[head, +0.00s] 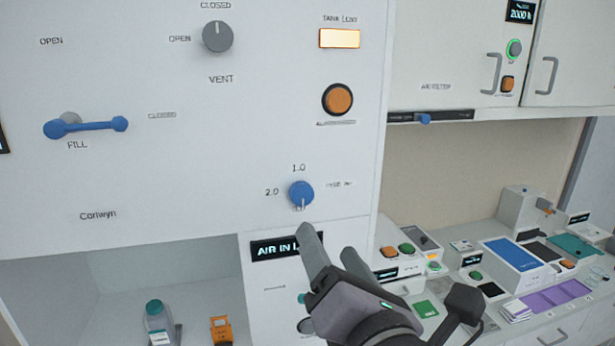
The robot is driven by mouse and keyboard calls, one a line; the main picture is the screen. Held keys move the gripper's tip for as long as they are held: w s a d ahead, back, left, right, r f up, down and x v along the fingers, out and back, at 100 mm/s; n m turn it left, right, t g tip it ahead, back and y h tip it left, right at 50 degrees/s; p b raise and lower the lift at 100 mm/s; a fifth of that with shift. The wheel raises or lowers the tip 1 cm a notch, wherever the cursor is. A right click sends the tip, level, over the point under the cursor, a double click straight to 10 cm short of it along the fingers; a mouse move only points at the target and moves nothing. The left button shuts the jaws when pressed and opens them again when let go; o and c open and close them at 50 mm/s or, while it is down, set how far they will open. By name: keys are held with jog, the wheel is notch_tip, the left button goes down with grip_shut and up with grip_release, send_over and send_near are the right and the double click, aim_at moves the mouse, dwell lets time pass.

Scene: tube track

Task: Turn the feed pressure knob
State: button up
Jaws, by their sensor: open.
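The feed pressure knob is most likely the small round blue knob (301,192) low on the white panel, in the head view. "1.0" is printed above it, "2.0" to its left, and a small label that I cannot read fully to its right. A pale mark on the knob points down. My gripper (329,241) is open and empty, just below and to the right of the knob. Its fingers point up toward the panel, and no contact with the knob shows. The knob is fully in view.
The panel (230,130) also carries a blue fill lever (86,127), a grey vent knob (217,37) and an orange button (338,99). A display (275,248) sits below the knob. A cluttered counter lies at the right. A bottle (158,322) stands at the lower left.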

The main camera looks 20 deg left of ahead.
aim_at(303, 197)
jog(key=p+x, duration=0.3)
jog(key=x, duration=1.3)
jog(key=shift+d, duration=0.1)
jog(key=shift+c, duration=0.4)
grip_shut()
